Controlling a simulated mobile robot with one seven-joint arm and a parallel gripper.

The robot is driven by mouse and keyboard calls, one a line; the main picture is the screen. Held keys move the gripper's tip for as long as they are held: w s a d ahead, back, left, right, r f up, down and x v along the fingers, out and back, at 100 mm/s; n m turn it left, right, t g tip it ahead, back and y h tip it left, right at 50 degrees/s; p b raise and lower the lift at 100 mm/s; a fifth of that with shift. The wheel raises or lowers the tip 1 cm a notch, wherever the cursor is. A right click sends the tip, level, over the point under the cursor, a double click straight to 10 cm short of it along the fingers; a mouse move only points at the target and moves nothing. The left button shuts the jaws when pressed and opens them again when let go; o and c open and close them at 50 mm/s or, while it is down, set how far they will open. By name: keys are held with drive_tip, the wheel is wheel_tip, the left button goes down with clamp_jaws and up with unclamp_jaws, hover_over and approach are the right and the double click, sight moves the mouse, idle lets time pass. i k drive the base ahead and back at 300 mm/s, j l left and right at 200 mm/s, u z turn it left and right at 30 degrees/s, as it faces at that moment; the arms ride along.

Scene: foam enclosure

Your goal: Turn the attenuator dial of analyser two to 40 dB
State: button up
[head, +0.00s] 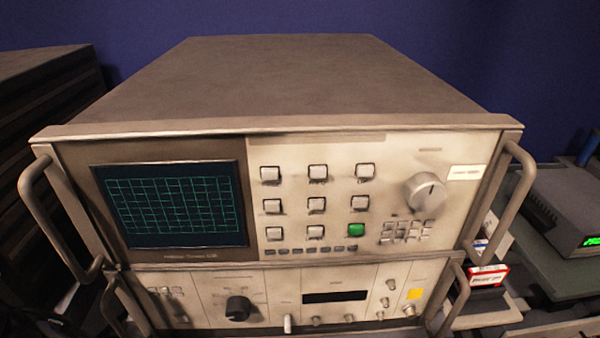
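An analyser (330,140) with a dark screen and green grid (172,206) fills the middle of the head view. Its panel has a large light-grey round dial (425,191) at the right, with a dark pointer mark near its top. A white label (465,173) sits right of that dial, too small to read. A second unit (210,295) sits directly below, with a black knob (238,308) on its left half. Its lower edge is cut off. I cannot tell which unit is analyser two or read any dB scale. My gripper is not in view.
Handles (500,200) stick out at both sides of the upper analyser. A grey device with a green display (593,241) stands on the right. A red and white box (488,277) lies near the lower right. Dark ridged foam (45,130) is at left.

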sight(238, 309)
drive_tip(key=u, duration=0.45)
drive_tip(key=k+l+u, duration=0.1)
drive_tip(key=l+u, duration=0.4)
drive_tip(key=k+l+u, duration=0.1)
drive_tip(key=l+u, duration=0.15)
drive_tip(key=u, duration=0.25)
drive_tip(key=k+l+u, duration=0.35)
drive_tip(key=k+l, duration=0.2)
drive_tip(key=l, duration=0.2)
drive_tip(key=k+l, duration=0.45)
